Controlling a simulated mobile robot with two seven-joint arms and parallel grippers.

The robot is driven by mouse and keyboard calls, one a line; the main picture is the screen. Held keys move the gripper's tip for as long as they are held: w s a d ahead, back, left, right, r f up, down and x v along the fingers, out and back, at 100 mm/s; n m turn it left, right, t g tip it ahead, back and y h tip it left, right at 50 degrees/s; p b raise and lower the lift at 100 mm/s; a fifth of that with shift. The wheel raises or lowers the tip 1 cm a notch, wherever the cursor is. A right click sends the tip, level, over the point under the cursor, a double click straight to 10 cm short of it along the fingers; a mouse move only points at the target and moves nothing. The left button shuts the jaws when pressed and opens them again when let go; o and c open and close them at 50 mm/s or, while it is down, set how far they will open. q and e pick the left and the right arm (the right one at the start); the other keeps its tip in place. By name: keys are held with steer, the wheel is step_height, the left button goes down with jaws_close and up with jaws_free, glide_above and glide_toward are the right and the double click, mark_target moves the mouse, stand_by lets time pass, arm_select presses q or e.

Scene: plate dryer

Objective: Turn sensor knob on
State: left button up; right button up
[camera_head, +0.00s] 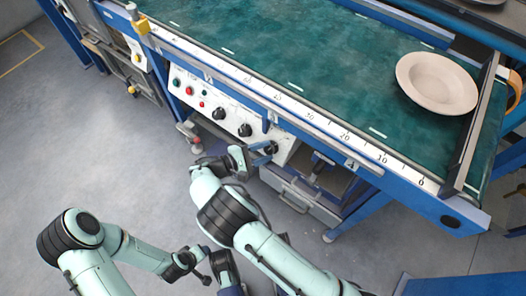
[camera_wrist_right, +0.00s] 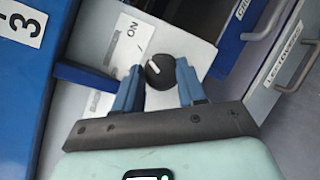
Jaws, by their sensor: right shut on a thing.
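The sensor knob (camera_wrist_right: 160,71) is round and black with a white pointer mark. It sits on a white panel beside an "ON" label (camera_wrist_right: 132,30) in the right wrist view. My right gripper (camera_wrist_right: 160,67) has its blue fingers on both sides of the knob and is shut on it. In the head view the right gripper (camera_head: 266,148) is at the right end of the control panel (camera_head: 213,106), where it partly hides the knob. My left arm's end (camera_head: 195,262) is low in the head view, away from the panel, and its finger opening cannot be made out.
Other black knobs (camera_head: 219,113) and small coloured buttons sit further left on the panel. Above it is the blue-framed table with a green surface (camera_head: 290,60) and a plate (camera_head: 437,83). Drawers with handles (camera_wrist_right: 285,60) stand right of the knob. Open floor (camera_head: 80,140) lies left.

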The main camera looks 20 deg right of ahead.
arm_select(q)
steer(key=shift+s+f, duration=0.1)
steer(key=shift+f, duration=0.05)
arm_select(e)
steer(key=shift+a+m+g, duration=0.1)
steer(key=shift+m+g, duration=0.2)
steer(key=shift+m, duration=0.4)
steer(key=o, duration=1)
arm_select(q)
steer(key=shift+w+r, duration=0.5)
arm_select(e)
steer(key=v, duration=1.3)
steer(key=shift+r, duration=0.2)
steer(key=shift+a, duration=0.15)
